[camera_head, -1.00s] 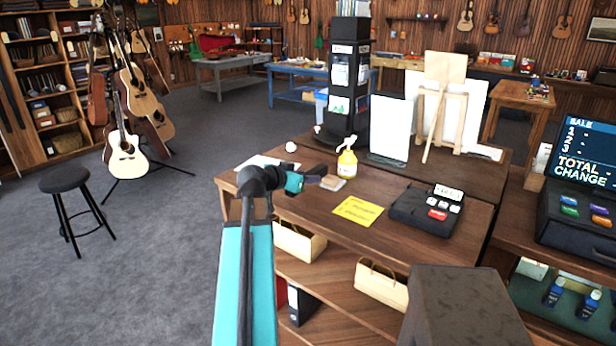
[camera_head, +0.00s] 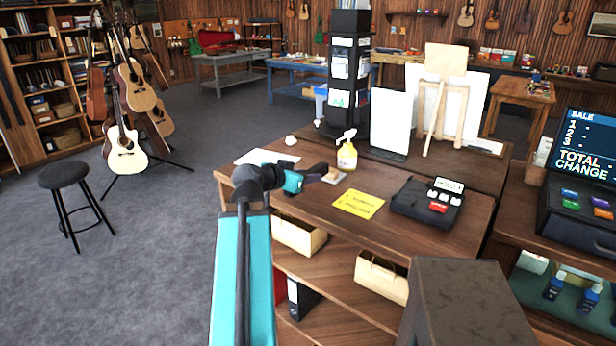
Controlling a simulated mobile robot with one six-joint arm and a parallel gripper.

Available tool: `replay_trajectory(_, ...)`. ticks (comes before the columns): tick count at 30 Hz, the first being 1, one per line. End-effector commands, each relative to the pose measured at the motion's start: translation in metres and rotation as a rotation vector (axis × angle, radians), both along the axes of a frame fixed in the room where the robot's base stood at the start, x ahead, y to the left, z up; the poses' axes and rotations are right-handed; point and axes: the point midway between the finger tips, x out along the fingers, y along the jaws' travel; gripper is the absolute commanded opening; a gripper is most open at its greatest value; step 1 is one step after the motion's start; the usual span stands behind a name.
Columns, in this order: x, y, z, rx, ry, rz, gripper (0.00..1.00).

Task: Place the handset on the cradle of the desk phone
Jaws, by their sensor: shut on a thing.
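My gripper (camera_head: 310,177), at the end of my teal and black arm, is over the left part of the wooden counter. It is shut on a small dark thing, which I take for the handset; its shape is mostly hidden by the gripper. A flat black device (camera_head: 408,206) with a white display and white and red buttons lies on the counter to the right. I cannot tell if it is the desk phone; no cradle can be made out. My gripper is left of this device, apart from it.
A black display tower (camera_head: 348,75) and an easel (camera_head: 440,100) stand behind. A register (camera_head: 580,220) stands at right.

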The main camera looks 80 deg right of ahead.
Motion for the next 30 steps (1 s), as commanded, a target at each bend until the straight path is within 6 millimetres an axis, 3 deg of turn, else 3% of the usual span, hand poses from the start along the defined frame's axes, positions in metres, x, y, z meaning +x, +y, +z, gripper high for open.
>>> replay_trajectory(12, 0.0, 0.0, 0.0, -0.001, 0.0, 0.0, 0.0)
replay_trajectory(17, 0.008, 0.0, 0.0, -0.001, 0.0, 0.012, 0.0)
replay_trajectory(23, 0.041, 0.002, 0.0, -0.001, 0.001, 0.06, 0.0)
replay_trajectory(30, 0.105, 0.012, -0.001, -0.001, 0.0, 0.152, 0.0)
